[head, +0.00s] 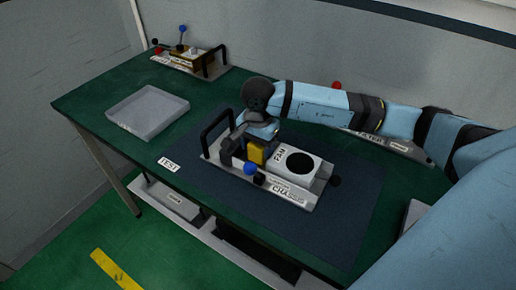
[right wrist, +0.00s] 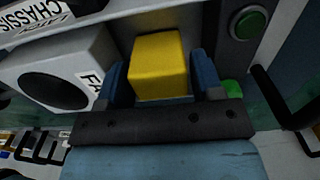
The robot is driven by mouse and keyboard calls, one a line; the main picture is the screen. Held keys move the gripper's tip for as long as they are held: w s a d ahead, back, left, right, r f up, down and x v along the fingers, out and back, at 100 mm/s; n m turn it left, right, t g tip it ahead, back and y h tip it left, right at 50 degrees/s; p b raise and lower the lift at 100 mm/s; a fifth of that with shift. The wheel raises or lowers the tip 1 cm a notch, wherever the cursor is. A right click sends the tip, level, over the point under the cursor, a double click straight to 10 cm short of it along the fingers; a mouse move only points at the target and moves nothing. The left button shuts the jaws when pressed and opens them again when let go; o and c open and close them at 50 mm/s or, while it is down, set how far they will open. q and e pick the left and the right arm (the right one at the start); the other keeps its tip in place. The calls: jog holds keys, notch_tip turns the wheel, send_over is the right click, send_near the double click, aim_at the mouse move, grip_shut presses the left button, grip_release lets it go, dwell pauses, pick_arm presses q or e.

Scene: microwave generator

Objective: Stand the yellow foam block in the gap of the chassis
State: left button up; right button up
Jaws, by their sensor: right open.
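The yellow foam block (head: 257,153) stands upright in the gap of the chassis (head: 290,190), beside the white fan box (head: 298,164). In the right wrist view the block (right wrist: 160,62) is between the fan box (right wrist: 65,75) and a dark part with a green button (right wrist: 247,22). My right gripper (right wrist: 158,78) is open, with one blue finger on each side of the block. Whether the fingers touch it is unclear. In the head view my right gripper (head: 256,143) is just above and behind the block. The block's underside is hidden. My left gripper is not in view.
The chassis has a black handle (head: 214,133) at its left and a blue knob (head: 250,168) in front. An empty grey tray (head: 147,110) lies on the green table, left. Another unit (head: 187,60) stands at the far left corner. A TEST label (head: 169,164) lies near the front edge.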

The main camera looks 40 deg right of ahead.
notch_tip(320, 180, up, 11)
jog(key=shift+f, duration=0.15)
dwell(0.5)
